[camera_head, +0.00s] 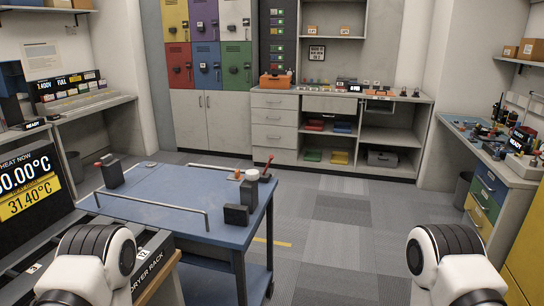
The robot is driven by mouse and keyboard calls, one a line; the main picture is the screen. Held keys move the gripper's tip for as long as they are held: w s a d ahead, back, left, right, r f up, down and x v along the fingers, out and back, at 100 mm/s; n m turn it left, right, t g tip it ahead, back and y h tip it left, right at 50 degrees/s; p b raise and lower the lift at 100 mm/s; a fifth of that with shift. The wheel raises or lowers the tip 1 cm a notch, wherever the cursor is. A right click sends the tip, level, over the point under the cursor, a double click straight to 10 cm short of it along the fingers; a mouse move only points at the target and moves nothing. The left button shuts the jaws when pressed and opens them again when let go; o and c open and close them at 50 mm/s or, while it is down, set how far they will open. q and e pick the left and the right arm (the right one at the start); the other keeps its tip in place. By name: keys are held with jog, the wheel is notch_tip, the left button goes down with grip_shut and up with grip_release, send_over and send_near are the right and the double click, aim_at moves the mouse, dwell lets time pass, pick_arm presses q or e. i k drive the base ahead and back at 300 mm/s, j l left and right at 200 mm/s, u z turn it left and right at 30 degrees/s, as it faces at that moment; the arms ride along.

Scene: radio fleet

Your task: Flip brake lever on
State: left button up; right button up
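A blue cart (165,205) with grey rails stands at centre left. A red-tipped lever (268,166) stands at the cart's right far corner, tilted, on a small dark base. A second red-tipped part (98,164) sticks out of a dark block (111,174) at the cart's far left. I cannot tell which of the two is the brake lever, or its on or off setting. Two white and black links of my arms show at the bottom left and bottom right. Neither of my grippers shows.
A dark box (236,215) and a white cup-like piece (252,175) sit on the cart. A workbench (510,165) stands at right. The grey carpet (340,235) is clear.

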aim_at(271, 158)
jog(key=i+l, duration=0.55)
jog(key=i+l+u, duration=0.1)
jog(key=i+l, duration=0.4)
jog(key=l, duration=0.15)
jog(key=i+l, duration=0.5)
jog(key=l, duration=0.15)
jog(key=i+j+u, duration=0.05)
